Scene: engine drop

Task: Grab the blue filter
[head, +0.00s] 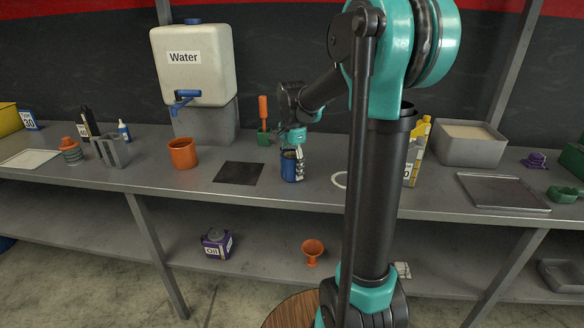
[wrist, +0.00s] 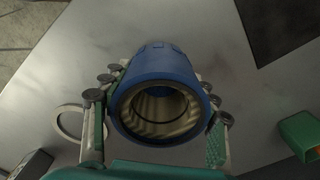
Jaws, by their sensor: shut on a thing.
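The blue filter (head: 289,167) stands on the grey workbench in the head view, just right of a dark square mat. My gripper (head: 293,157) comes down over it from above. In the wrist view the blue filter (wrist: 160,72) shows its round open top with a pleated inside. My gripper (wrist: 160,98) has one finger on each side of the filter and is shut on it. Whether the filter's bottom touches the bench is hard to tell.
A dark mat (head: 238,173) and an orange cup (head: 183,153) lie to the left. A water tank (head: 194,66) stands behind. A white ring (head: 339,180) lies to the right. A green box holding an orange-handled tool (head: 263,114) stands behind the filter.

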